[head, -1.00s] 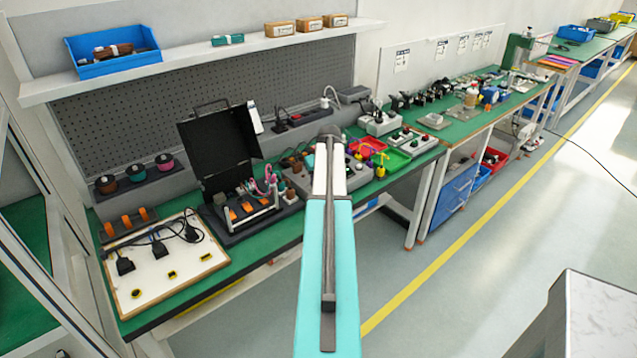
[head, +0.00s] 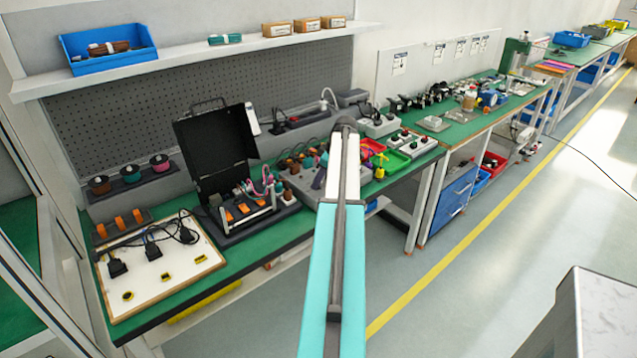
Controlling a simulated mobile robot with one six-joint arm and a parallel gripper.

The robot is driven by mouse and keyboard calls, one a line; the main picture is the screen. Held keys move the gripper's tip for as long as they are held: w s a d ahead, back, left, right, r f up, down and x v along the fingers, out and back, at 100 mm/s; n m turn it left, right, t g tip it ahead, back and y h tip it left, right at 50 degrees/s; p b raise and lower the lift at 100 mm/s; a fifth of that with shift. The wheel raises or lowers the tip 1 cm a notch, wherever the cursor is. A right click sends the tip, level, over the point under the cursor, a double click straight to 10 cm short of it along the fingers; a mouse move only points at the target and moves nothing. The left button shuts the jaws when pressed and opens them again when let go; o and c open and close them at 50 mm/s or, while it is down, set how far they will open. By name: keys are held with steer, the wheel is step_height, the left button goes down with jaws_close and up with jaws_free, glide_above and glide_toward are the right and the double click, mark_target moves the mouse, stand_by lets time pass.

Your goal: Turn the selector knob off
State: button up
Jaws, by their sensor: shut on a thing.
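My teal and white arm (head: 334,240) reaches from the bottom edge up over the front of the green bench. Its dark end joint stands in front of a grey box (head: 298,180) with several small dark and coloured parts on top. The arm hides the right part of this box. My gripper is hidden behind the arm, so its jaws and anything between them do not show. No selector knob can be made out for certain. Grey control boxes with small knobs or buttons stand right of the arm, one at the back (head: 380,127) and one nearer (head: 411,145).
An open black case (head: 216,145) and a white board with black plugs (head: 160,270) stand to the left. Red (head: 372,145) and green (head: 396,161) trays lie just right of the arm. A shelf (head: 200,55) runs above.

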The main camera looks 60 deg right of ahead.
steer(key=shift+d+n, duration=0.1)
steer(key=shift+n, duration=0.5)
steer(key=o, duration=1)
steer(key=shift+o, duration=0.2)
steer(key=b+v, duration=0.2)
steer(key=v, duration=1.2)
steer(key=shift+d+b, duration=0.15)
steer(key=shift+b, duration=0.2)
